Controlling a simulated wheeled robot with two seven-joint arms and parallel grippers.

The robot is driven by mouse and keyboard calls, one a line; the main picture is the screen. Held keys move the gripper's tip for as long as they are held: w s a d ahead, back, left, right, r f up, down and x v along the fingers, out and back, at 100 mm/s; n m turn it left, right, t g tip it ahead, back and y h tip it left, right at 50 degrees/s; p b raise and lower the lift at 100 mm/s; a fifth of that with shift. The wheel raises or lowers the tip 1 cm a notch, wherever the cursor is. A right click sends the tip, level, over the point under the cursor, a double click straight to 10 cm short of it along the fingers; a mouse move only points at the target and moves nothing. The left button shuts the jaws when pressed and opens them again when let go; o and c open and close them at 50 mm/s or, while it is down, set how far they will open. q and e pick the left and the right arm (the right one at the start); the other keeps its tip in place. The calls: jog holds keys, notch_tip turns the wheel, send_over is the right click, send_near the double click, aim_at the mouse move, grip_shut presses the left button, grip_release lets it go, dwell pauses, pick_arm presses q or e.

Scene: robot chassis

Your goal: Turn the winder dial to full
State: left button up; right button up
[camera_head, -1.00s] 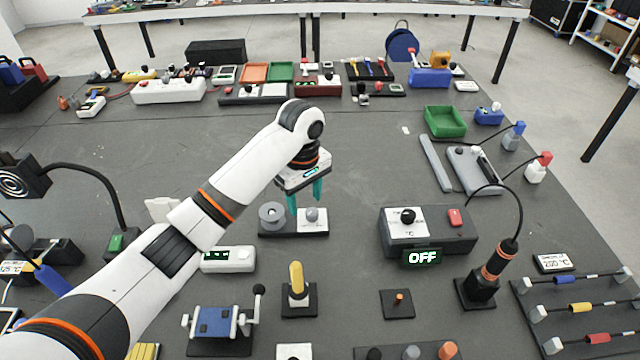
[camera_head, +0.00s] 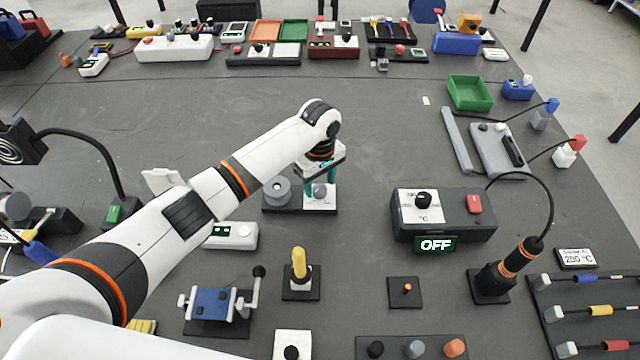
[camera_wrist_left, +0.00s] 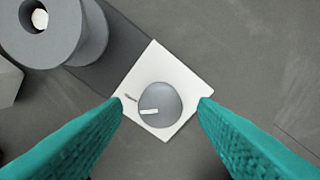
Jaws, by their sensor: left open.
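The winder is a dark base (camera_head: 292,209) with a grey spool (camera_head: 278,190) on its left and a white plate (camera_head: 322,205) on its right. The grey round dial (camera_head: 319,190) sits on that plate. In the left wrist view the dial (camera_wrist_left: 160,104) carries a white pointer bar aimed left, slightly down, and a small dark mark shows on the plate at its upper left. My left gripper (camera_head: 320,186) is above the plate with teal fingers open. In the wrist view the fingers (camera_wrist_left: 161,112) lie either side of the dial, apart from it. My right gripper is out of view.
A soldering station (camera_head: 445,214) reading OFF stands to the right. A white display box (camera_head: 230,235) and a yellow-handled switch (camera_head: 299,264) are nearer. The spool stands close beside the dial. The bench behind the winder is mostly clear.

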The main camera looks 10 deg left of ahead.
pick_arm(q)
jog(key=shift+f, duration=0.85)
jog(key=shift+c, duration=0.4)
jog(key=c, duration=0.9)
